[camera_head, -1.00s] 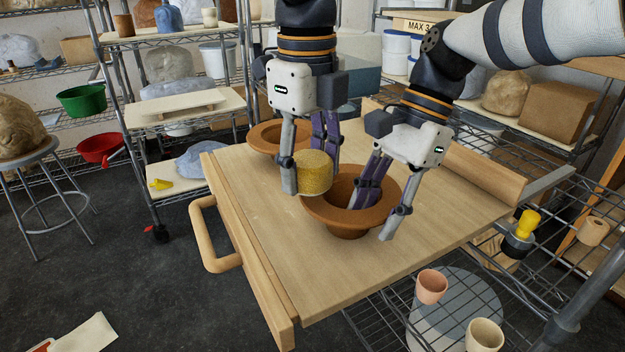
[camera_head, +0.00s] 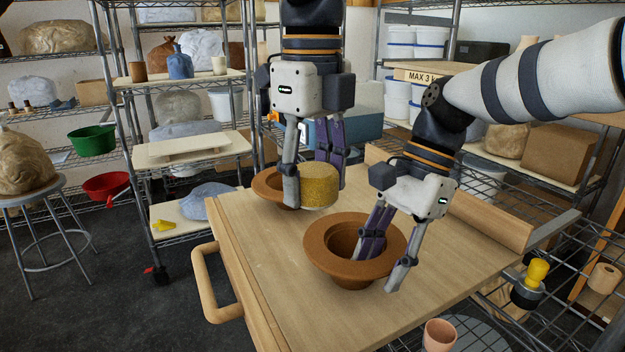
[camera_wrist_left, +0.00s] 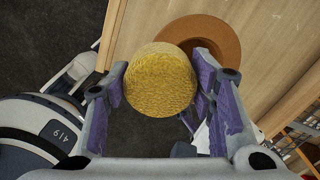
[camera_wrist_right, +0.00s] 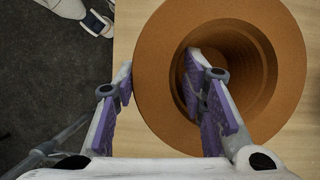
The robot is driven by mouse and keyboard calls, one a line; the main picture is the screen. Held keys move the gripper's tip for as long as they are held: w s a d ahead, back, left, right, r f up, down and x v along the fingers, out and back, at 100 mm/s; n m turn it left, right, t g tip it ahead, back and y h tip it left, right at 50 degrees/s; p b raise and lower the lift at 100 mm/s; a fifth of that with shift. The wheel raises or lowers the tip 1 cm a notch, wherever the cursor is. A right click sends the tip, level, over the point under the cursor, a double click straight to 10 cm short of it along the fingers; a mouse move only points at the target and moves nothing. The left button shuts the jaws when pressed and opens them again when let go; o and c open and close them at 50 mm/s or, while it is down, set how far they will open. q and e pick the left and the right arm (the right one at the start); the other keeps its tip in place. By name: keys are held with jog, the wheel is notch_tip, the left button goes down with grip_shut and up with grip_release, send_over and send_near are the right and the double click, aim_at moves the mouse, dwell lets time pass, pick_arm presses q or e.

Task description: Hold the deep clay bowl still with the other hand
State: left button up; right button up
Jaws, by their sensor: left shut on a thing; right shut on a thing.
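The deep clay bowl (camera_head: 322,258), brown with a wide rim, stands upright on the wooden table. My right gripper (camera_head: 378,268) is shut on its near right rim, one finger inside and one outside; the rim between the fingers also shows in the right wrist view (camera_wrist_right: 155,85). My left gripper (camera_head: 314,190) is shut on a round yellow sponge (camera_head: 319,186), held in the air beyond the bowl and apart from it. The sponge fills the space between the fingers in the left wrist view (camera_wrist_left: 160,82).
A second brown bowl (camera_head: 268,186) sits at the back left of the table, partly hidden by the left gripper. A wooden table (camera_head: 270,260) has free room at the front left. A yellow-topped tool (camera_head: 537,272) and a pink cup (camera_head: 440,335) stand off its right side.

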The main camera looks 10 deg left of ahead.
jog(key=shift+f, duration=0.15)
jog(key=o, duration=1.4)
jog(key=shift+c, duration=0.2)
